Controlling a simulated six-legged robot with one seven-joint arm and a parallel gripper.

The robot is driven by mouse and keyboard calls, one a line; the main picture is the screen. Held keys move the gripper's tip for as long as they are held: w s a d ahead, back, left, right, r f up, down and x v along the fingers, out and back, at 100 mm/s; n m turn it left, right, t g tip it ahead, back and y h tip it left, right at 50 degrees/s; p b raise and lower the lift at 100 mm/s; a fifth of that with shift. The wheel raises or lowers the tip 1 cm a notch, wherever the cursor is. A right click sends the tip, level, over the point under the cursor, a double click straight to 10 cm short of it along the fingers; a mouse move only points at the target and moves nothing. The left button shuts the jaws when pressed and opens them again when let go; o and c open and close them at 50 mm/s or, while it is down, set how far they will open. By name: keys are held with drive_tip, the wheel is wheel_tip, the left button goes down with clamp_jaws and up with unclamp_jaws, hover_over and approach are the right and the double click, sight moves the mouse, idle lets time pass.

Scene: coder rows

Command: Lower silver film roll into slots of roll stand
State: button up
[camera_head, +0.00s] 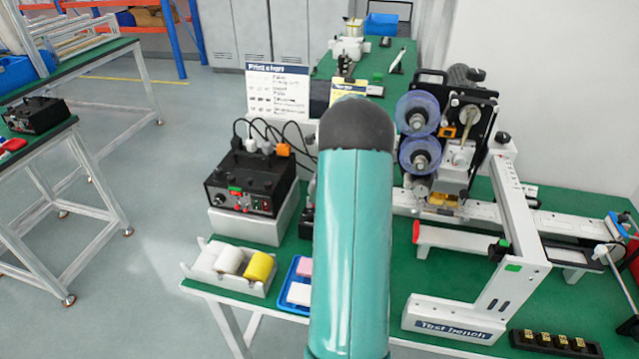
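The roll stand (228,282) is a low white holder near the front left edge of the green bench. A pale white roll (229,261) and a yellow roll (260,267) lie side by side in it. I cannot make out a clearly silver roll; the pale one may be white or silver. My teal arm link with a dark rounded end fills the middle of the view, right of the stand, and hides part of the bench. My gripper and anything in it are not visible.
A black control box (252,182) with cables sits on a white block behind the stand. A blue tray (291,284) with pink and white pieces is just right of the stand. A machine with blue reels (418,113) and a white test bench frame (512,235) occupy the right.

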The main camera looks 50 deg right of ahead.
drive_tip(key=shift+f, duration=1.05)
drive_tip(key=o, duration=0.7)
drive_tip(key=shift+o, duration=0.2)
